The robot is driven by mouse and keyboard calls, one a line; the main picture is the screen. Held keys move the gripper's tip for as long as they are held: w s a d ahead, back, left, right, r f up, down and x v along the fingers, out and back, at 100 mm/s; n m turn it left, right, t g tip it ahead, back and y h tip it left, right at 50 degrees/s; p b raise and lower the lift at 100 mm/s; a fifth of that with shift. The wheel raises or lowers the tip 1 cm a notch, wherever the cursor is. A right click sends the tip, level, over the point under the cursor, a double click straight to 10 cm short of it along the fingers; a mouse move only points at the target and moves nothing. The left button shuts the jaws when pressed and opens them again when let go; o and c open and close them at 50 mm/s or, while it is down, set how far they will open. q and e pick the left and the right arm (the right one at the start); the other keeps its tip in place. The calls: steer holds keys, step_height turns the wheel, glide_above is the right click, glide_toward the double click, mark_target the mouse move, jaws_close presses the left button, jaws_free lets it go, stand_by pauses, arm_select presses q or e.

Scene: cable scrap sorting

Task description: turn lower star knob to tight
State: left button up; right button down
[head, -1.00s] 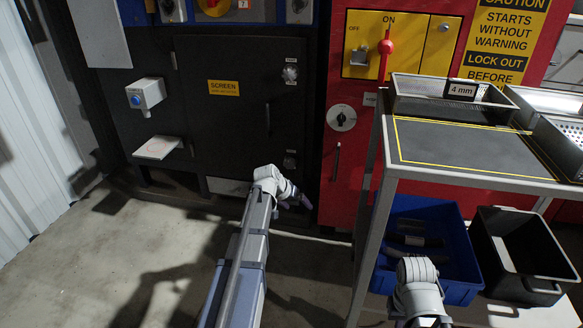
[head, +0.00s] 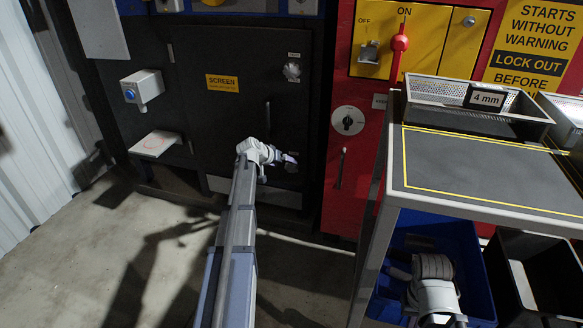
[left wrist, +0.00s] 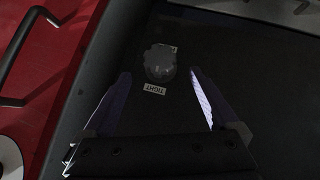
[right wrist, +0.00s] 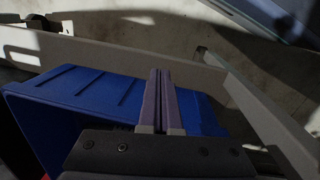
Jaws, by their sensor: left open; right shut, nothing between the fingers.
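The lower star knob (left wrist: 160,62) is a dark lobed knob on the black screen door, just beyond and between my open left fingertips in the left wrist view. A small label reading TIGHT (left wrist: 156,88) sits beside it, and another label is partly covered by the knob. My left gripper (left wrist: 160,82) is empty and apart from the knob. In the head view, my left gripper (head: 283,158) is at the door's lower right, and the lower knob (head: 291,166) is partly hidden there. My right gripper (right wrist: 161,72) is shut and empty, above the blue bin.
The upper star knob (head: 292,70) is higher on the same door, above the vertical door handle (head: 268,118). The red panel (head: 350,170) stands to the right. A metal-framed table (head: 490,175) is at right, with a blue bin (head: 480,290) and a black bin (head: 520,250) beneath.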

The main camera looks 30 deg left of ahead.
mark_target(290, 165)
arm_select(q)
steer(key=b+x, duration=0.4)
steer(key=x, duration=0.3)
arm_select(e)
step_height(290, 165, down, 5)
steer(key=shift+r, duration=0.1)
arm_select(q)
steer(key=c, duration=1.4)
steer(key=shift+d+y, duration=0.15)
steer(key=shift+y, duration=0.15)
arm_select(e)
steer(key=shift+r, duration=0.3)
arm_select(q)
steer(key=shift+m+y, duration=0.3)
steer(key=shift+m, duration=0.1)
steer(key=o, duration=1.4)
steer(key=shift+s+r+p, duration=0.1)
steer(key=shift+p, duration=0.2)
arm_select(e)
steer(key=shift+r, duration=0.15)
